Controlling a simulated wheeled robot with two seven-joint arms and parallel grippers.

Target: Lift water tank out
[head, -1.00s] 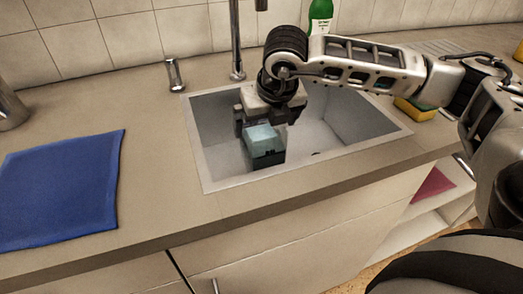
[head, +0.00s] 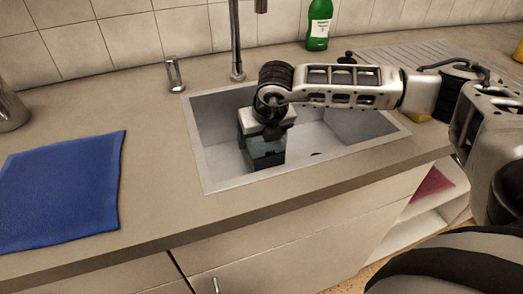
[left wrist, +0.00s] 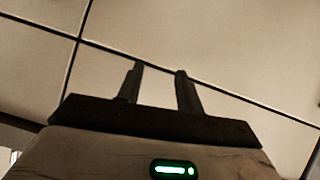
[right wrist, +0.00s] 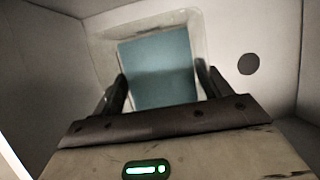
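The water tank (head: 267,156) is a small dark box with a teal, see-through upper part, standing on the sink floor. In the right wrist view its teal face (right wrist: 160,68) lies ahead of and between my fingers. My right gripper (head: 265,137) reaches down into the sink directly over the tank. Its fingers (right wrist: 162,74) are apart, one along each side of the teal part; whether they touch it I cannot tell. My left gripper (left wrist: 160,70) is open and empty, facing pale panels with dark seams. It is not in the head view.
A blue cloth (head: 62,190) lies on the counter at left. A green bottle (head: 319,25) and a soap dispenser (head: 174,74) stand at the back.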

